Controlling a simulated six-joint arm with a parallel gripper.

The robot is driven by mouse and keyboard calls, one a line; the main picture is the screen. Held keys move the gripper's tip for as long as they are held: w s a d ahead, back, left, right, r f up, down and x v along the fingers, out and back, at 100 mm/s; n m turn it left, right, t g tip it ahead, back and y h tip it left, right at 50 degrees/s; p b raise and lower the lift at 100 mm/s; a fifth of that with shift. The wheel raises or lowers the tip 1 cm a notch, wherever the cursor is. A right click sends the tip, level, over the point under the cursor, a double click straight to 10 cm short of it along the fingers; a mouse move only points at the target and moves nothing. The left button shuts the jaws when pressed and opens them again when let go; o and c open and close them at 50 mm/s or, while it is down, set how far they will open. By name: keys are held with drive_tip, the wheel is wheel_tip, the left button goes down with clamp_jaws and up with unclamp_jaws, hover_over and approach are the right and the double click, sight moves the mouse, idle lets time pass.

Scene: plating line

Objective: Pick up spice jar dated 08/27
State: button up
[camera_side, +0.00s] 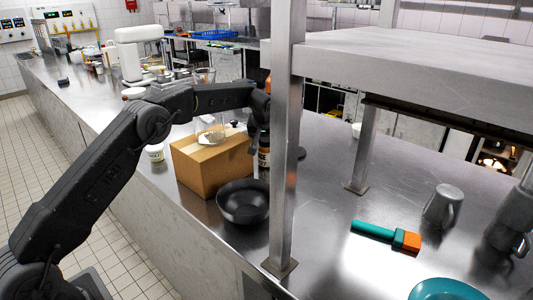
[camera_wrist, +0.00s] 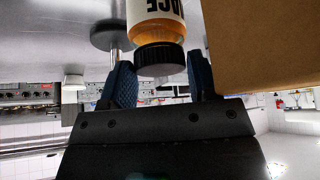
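An orange-brown spice jar (camera_wrist: 157,26) with a black lid and a white label shows in the wrist view. The label letters are upside down and read "ACE" in part; I cannot see a date. I cannot see a clear grip on the jar.
A cardboard box (camera_side: 211,166) is close beside the jar, with a glass jar (camera_side: 209,130) on top. A dark bowl (camera_side: 243,203) sits in front. A white tub (camera_side: 155,153) is left of the box. The metal post (camera_side: 285,225) stands right of my gripper.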

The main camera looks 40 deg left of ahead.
drive_tip(key=c, duration=0.9)
drive_tip(key=shift+r, duration=0.15)
